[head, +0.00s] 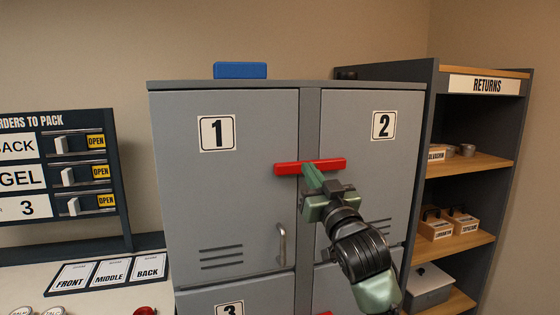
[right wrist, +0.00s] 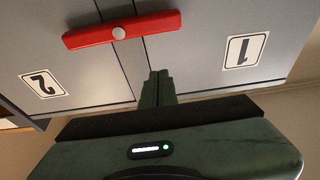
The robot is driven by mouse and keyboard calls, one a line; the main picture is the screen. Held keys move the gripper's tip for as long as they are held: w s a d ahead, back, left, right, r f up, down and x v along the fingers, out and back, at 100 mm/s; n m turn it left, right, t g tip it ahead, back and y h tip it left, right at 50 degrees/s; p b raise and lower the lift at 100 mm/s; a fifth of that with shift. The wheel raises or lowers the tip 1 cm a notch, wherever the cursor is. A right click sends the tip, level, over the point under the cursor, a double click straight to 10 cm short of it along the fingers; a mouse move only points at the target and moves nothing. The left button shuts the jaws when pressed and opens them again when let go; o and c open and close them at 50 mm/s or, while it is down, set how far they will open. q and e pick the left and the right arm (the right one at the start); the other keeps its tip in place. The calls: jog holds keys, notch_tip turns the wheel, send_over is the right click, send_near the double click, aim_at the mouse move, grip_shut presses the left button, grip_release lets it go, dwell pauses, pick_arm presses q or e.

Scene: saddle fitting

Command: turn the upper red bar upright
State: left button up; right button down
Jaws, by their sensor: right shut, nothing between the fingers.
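The upper red bar (head: 290,168) lies nearly level across the post between locker doors 1 and 2, its right end slightly higher in the head view. In the right wrist view the bar (right wrist: 85,38) shows whole, with a pale round pivot at its middle. My right gripper (head: 310,172) is at the bar's middle in the head view, its green fingers shut. In the right wrist view the shut fingertips (right wrist: 158,75) stand apart from the bar, with nothing between them. Whether they touch the locker cannot be told. My left gripper is not in view.
The grey locker (head: 250,110) carries a blue block (head: 240,70) on top. Door 1 has a handle (head: 282,245). A second red piece (head: 341,311) shows at the bottom edge. A returns shelf (head: 470,165) stands at right, an order board (head: 60,180) at left.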

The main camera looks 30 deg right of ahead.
jog(key=shift+s+d+r, duration=0.1)
jog(key=shift+s+r, duration=0.05)
jog(key=shift+r, duration=0.1)
jog(key=w+p, duration=0.1)
jog(key=w, duration=0.2)
jog(key=w+d+p, duration=0.1)
jog(key=w+p, duration=0.1)
jog(key=w, duration=0.1)
jog(key=w+d+p, duration=0.1)
jog(key=w+p, duration=0.1)
jog(key=w, duration=0.1)
jog(key=shift+w+r, duration=0.1)
jog(key=shift+w, duration=0.1)
jog(key=shift+s+d+f, duration=0.1)
jog(key=shift+f, duration=0.4)
